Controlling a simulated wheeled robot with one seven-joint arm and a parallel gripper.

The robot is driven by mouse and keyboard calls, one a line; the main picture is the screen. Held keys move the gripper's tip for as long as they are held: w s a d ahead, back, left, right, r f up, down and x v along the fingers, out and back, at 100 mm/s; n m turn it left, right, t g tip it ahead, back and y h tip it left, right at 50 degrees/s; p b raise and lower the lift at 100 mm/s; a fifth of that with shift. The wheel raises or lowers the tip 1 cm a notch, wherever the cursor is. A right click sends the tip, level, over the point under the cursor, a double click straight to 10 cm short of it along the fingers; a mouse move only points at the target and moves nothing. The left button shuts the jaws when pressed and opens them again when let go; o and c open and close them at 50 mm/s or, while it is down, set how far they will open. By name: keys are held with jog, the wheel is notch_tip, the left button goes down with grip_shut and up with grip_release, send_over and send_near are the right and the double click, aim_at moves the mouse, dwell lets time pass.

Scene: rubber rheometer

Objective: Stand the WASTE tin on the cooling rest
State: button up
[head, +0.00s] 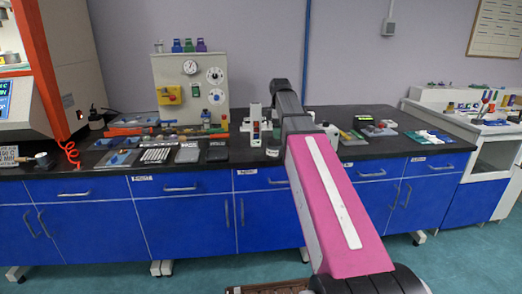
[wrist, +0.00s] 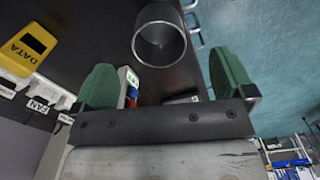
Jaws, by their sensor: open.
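An open-topped dark grey tin (wrist: 140,38) is at the top of the wrist view, its round mouth facing the camera. No WASTE lettering is readable on it. My gripper (wrist: 164,80) is open, its green fingers wide apart with nothing held. The tin appears beyond the fingers, between their lines, and apart from them. In the head view a small dark tin with a pale label (head: 272,151) stands near the bench's front edge, left of my arm. My gripper is hidden behind my arm there. I cannot pick out the cooling rest for certain.
The black bench top (head: 235,152) holds a ribbed pale plate (head: 155,155) and grey pads (head: 187,154) on the left. A panel with a gauge (head: 190,82) stands behind. A yellow DATA box (wrist: 27,48) shows in the wrist view. Green and white items (head: 428,136) lie right.

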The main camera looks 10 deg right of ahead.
aim_at(276, 150)
jog(key=f, duration=0.6)
jog(key=a+f, duration=0.1)
jog(key=f, duration=0.3)
jog(key=shift+w+f, duration=0.1)
jog(key=shift+w, duration=0.2)
jog(key=c, duration=1.1)
jog(key=shift+o, duration=0.3)
